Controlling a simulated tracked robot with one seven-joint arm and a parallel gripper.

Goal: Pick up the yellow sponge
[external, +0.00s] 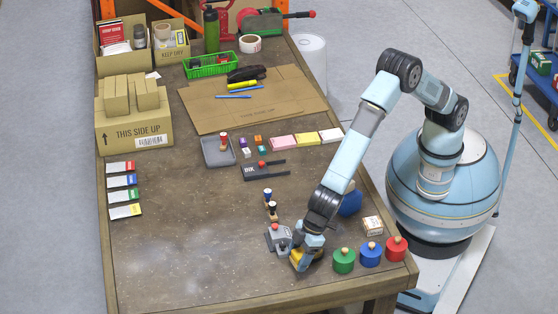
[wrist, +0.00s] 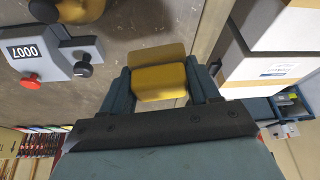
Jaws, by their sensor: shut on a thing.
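The yellow sponge (wrist: 160,77) is a small yellow block, seen in the wrist view between the two fingers of my gripper (wrist: 161,88). The fingers press on its opposite sides. In the external view my gripper (external: 305,262) is low over the front part of the table, with bits of the yellow sponge (external: 320,256) showing beside the fingers. Most of the sponge is hidden there by my gripper. I cannot tell whether it still touches the table.
A grey numbering device (external: 279,238) stands just left of my gripper, and two stamps (external: 271,208) stand behind it. Green (external: 344,261), blue (external: 370,254) and red (external: 396,249) round containers sit to the right near the table edge. The table's front left is clear.

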